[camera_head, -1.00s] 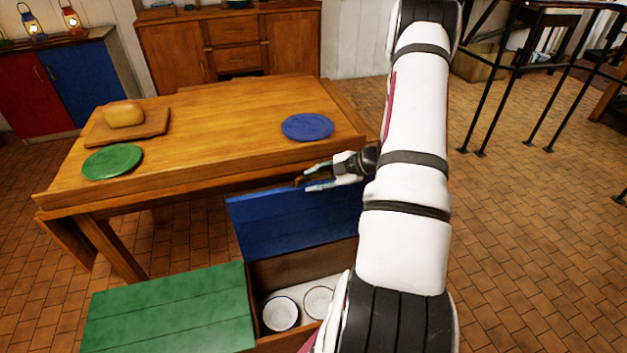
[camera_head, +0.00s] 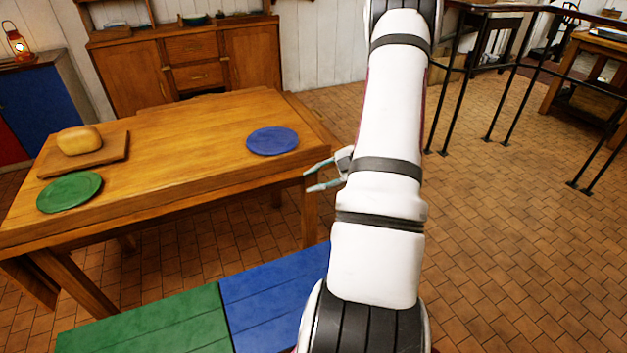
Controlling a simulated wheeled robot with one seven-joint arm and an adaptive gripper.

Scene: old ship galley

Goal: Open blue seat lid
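The blue seat lid (camera_head: 270,298) lies flat, level with the green seat lid (camera_head: 150,330) beside it on the left. Its right part is hidden behind my arm. The inside of the seat does not show. My gripper (camera_head: 308,181) is above and beyond the blue lid, near the table's right corner. Its two fingers point left, stand apart and hold nothing. A gap shows between the gripper and the lid.
The wooden table (camera_head: 190,140) stands behind the seat, with a blue plate (camera_head: 272,141), a green plate (camera_head: 69,192) and a bread loaf on a board (camera_head: 110,158). Black railings (camera_head: 515,75) stand at the right.

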